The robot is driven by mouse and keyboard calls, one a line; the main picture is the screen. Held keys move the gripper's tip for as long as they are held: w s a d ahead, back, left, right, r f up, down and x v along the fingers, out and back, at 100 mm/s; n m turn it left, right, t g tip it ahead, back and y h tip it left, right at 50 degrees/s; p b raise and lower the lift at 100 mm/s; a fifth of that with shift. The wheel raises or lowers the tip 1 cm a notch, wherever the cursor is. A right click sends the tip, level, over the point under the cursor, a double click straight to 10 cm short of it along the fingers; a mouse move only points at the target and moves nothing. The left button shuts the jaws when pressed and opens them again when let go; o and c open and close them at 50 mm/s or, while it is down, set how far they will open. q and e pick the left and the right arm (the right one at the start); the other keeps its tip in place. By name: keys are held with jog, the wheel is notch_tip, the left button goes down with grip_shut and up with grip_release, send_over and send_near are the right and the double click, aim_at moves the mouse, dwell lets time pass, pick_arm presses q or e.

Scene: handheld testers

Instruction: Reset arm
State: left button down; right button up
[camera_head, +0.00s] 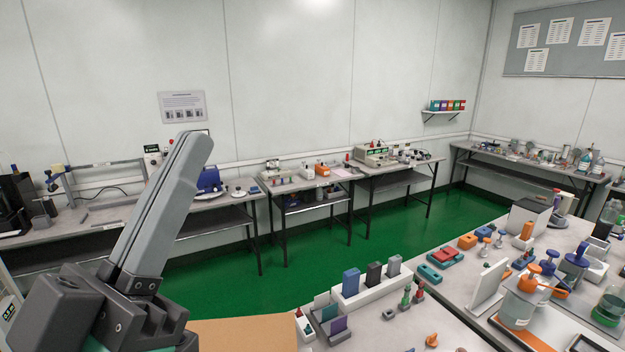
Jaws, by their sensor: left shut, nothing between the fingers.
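My left gripper (187,150) stands large at the left of the head view, raised and pointing up. Its two grey fingers are together with nothing between them. It is in front of the wall and back benches and touches nothing that I can see. A white rack (371,290) on the near table, right of the gripper, holds a blue, a black and a grey handheld block upright. My right gripper does not show.
The near table (385,335) runs along the lower right, crowded with small tools, bottles and an orange-topped jar (517,308). A brown board (245,336) lies at the bottom centre. Benches (225,215) line the walls. The green floor (330,248) between is clear.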

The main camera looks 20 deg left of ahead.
pick_arm(q)
notch_tip(320, 180, up, 38)
jog(key=p, duration=3.3)
jog(key=shift+f+p, duration=0.15)
jog(key=shift+p, duration=0.2)
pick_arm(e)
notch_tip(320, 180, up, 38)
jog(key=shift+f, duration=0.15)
pick_arm(q)
jog(key=shift+s+a+y, duration=0.1)
jog(key=shift+a+y, duration=0.05)
jog(key=shift+y, duration=0.15)
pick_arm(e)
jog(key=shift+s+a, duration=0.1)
